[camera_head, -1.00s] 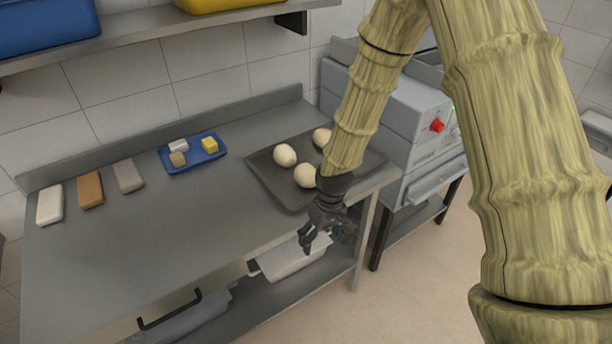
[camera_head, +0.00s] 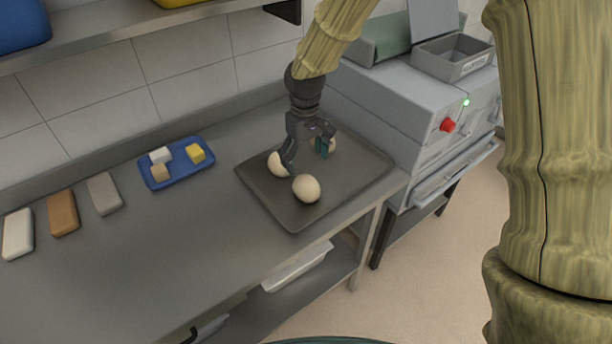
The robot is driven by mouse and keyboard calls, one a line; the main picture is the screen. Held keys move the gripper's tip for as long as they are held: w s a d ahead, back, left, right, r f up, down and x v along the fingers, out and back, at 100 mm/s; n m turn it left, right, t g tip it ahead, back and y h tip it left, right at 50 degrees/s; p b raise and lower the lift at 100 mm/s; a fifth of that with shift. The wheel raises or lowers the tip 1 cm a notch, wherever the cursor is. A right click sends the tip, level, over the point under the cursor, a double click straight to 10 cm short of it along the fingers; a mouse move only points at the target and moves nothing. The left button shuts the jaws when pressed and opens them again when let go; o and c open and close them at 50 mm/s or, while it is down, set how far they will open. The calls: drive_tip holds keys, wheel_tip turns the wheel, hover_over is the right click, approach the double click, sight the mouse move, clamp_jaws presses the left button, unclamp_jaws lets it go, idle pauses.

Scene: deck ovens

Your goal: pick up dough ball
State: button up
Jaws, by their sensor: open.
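Three pale dough balls lie on a dark baking tray (camera_head: 345,185) on the steel counter. The front dough ball (camera_head: 306,188) is fully visible. The left dough ball (camera_head: 277,166) is partly covered by a finger of my gripper. The back dough ball (camera_head: 330,145) is mostly hidden behind my gripper. My gripper (camera_head: 306,160) is open and points down over the tray, between the left and back balls. One finger overlaps the left ball's right edge in the picture; I cannot tell whether it touches. Nothing shows held between the fingers.
A blue tray (camera_head: 177,175) with small blocks stands left on the counter (camera_head: 150,250), near white, brown and grey blocks. A grey oven (camera_head: 400,100) with a red knob stands right of the counter. A shelf (camera_head: 130,33) runs above.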

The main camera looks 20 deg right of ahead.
sight(307, 180)
drive_tip(key=shift+w+a+f, duration=0.15)
drive_tip(key=shift+w, duration=0.1)
drive_tip(key=shift+a+f, duration=0.1)
drive_tip(key=shift+f, duration=0.25)
drive_tip(key=f, duration=0.2)
drive_tip(key=d+f+p, duration=0.1)
drive_tip(key=f, duration=0.1)
drive_tip(key=shift+s, duration=0.1)
drive_tip(key=shift+s+a+f+p, duration=0.1)
drive_tip(key=shift+s+f+p, duration=0.25)
drive_tip(key=shift+p, duration=0.2)
drive_tip(key=f, duration=0.1)
drive_tip(key=f+p, duration=0.1)
drive_tip(key=f, duration=0.1)
drive_tip(key=shift+s+f+p, duration=0.2)
drive_tip(key=shift+f+p, duration=0.05)
drive_tip(key=shift+p, duration=0.05)
drive_tip(key=shift+f, duration=0.6)
drive_tip(key=c, duration=1.2)
